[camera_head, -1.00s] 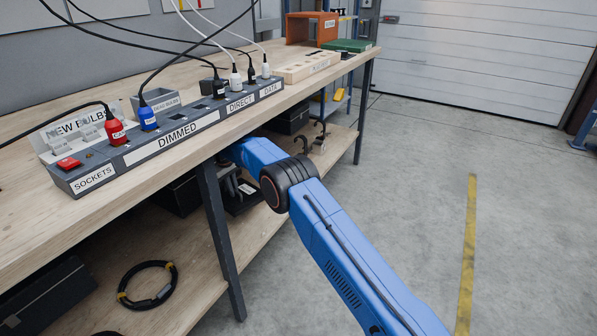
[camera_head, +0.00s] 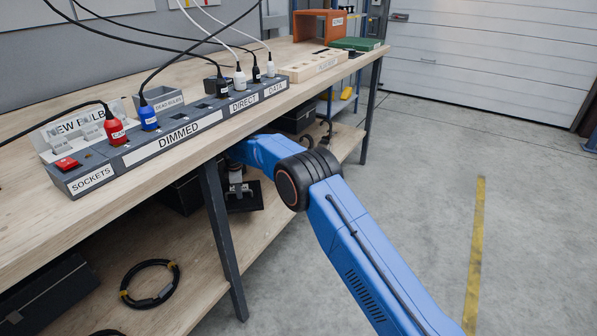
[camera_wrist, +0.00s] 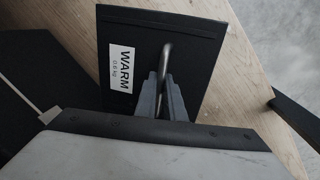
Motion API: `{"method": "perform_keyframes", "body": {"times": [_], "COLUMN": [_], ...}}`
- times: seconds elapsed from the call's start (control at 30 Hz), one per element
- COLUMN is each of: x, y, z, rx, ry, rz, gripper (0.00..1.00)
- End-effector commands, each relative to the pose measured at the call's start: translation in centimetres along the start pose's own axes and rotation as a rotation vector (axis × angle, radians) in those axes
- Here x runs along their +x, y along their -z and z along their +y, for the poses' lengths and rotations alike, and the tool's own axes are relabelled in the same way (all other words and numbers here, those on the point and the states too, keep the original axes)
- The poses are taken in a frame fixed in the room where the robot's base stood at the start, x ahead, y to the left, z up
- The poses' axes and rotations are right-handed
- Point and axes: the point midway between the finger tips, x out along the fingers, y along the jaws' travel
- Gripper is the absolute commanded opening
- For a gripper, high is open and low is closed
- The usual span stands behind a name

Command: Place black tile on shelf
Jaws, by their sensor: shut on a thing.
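The black tile (camera_wrist: 185,45) fills the upper middle of the wrist view, with a white label reading "WARM 0.6 kg" and a metal handle. My gripper (camera_wrist: 163,82) is shut on that handle. In the head view the tile (camera_head: 246,202) shows as a dark plate under the bench, below my gripper (camera_head: 236,178). The shelf (camera_head: 150,250) is the wooden lower board of the bench; it also shows beside the tile in the wrist view (camera_wrist: 245,75). Whether the tile touches the shelf, I cannot tell.
A dark bench leg (camera_head: 222,240) stands left of my arm. A coiled black cable (camera_head: 150,283) and a dark case (camera_head: 45,305) lie on the shelf at left. Dark boxes (camera_head: 297,119) stand further back. The bench top (camera_head: 30,190) overhangs the shelf.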

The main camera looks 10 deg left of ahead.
Motion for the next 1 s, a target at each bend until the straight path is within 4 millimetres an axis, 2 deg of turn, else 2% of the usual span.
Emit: {"method": "perform_keyframes", "body": {"times": [0.23,0.53,0.77,1.0], "x": [0.7,5.0,6.7,9.5], "y": [0.5,0.5,0.5,0.5], "z": [-0.3,-1.1,-1.3,-1.8], "rx": [-0.044,-0.043,-0.042,-0.041], "ry": [-0.003,-0.002,-0.003,-0.002], "rz": [0.007,0.007,0.007,0.007], "gripper": [0.0,0.0,0.0,0.0]}}
